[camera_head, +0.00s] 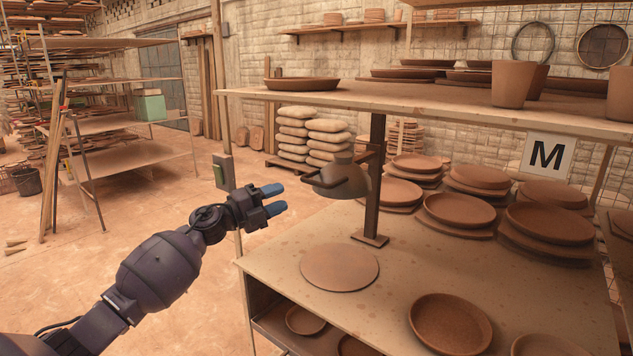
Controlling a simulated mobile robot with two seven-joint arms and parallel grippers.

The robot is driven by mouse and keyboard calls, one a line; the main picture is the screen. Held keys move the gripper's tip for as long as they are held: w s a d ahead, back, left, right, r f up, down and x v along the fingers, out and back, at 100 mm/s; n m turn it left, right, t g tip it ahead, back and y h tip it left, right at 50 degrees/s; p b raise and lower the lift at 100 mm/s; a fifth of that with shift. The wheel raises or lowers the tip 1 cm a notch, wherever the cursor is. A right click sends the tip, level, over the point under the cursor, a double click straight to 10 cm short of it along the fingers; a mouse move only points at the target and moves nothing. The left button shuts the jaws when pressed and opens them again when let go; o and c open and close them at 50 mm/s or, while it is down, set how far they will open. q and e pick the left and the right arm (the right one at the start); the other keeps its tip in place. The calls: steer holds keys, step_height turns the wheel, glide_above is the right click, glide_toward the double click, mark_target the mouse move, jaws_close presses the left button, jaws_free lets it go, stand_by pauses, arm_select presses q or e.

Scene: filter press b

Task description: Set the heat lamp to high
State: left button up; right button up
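The heat lamp (341,179) is a dark metal dome with a handle-like bar, hung from a dark post that stands on the work table (300,235). A round clay disc (339,267) lies on the table below it. My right gripper is not in view.
An upper shelf (400,98) with clay plates and pots overhangs the table. Stacked clay plates (459,208) fill the right side of the table, near a sign marked M (547,156). Open floor (150,215) lies to the left.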

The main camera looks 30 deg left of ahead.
mark_target(312, 184)
arm_select(q)
steer(key=x, duration=1)
steer(key=shift+w+p, duration=0.2)
steer(key=shift+p, duration=0.15)
steer(key=shift+w, duration=0.15)
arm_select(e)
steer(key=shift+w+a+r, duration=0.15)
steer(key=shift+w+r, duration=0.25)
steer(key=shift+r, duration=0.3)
arm_select(q)
steer(key=shift+c, duration=0.9)
steer(key=c, duration=0.5)
jaws_close()
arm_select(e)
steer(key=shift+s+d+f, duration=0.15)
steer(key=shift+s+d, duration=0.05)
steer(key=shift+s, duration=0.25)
